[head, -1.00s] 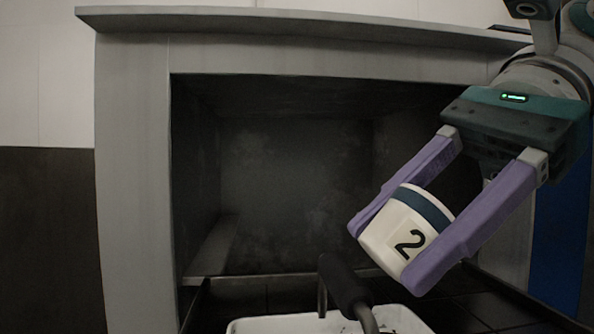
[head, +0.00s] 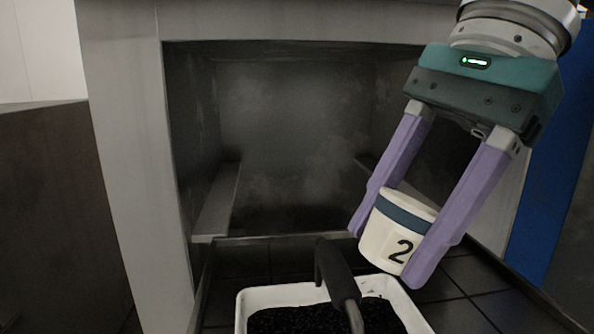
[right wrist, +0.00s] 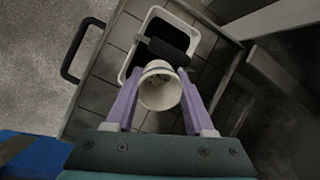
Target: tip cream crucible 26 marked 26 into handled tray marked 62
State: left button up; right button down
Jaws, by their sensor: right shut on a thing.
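The cream crucible (head: 384,240) has a dark teal band below its rim and a black 2 on its side; the rest of the marking is behind a finger. My right gripper (head: 384,255) is shut on it, one purple finger on each side, and holds it slightly tilted, above and right of the tray. The right wrist view looks into the crucible's open mouth (right wrist: 160,88); a few specks show inside. The white handled tray (head: 242,303) holds dark granules, and its dark handle (head: 337,272) rises over it. No 62 shows. My left gripper is out of view.
A grey open-fronted chamber (head: 125,170) stands behind the tray, with ledges (head: 218,205) inside. The tray rests on a dark tiled surface (head: 465,312), which has a black bar handle (right wrist: 72,52) on its edge. A blue panel (head: 555,180) stands at the right.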

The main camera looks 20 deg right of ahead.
jog(key=shift+r+h, duration=0.2)
jog(key=shift+h, duration=0.1)
jog(key=shift+f, duration=0.2)
jog(key=shift+r+h+p, duration=0.55)
jog(key=shift+h+p, duration=0.35)
jog(key=shift+p, duration=0.35)
jog(key=shift+g+h+p, duration=0.3)
jog(key=shift+h, duration=0.3)
jog(key=shift+d+f+h, duration=0.2)
jog(key=shift+d+h, duration=0.05)
jog(key=shift+h, duration=0.45)
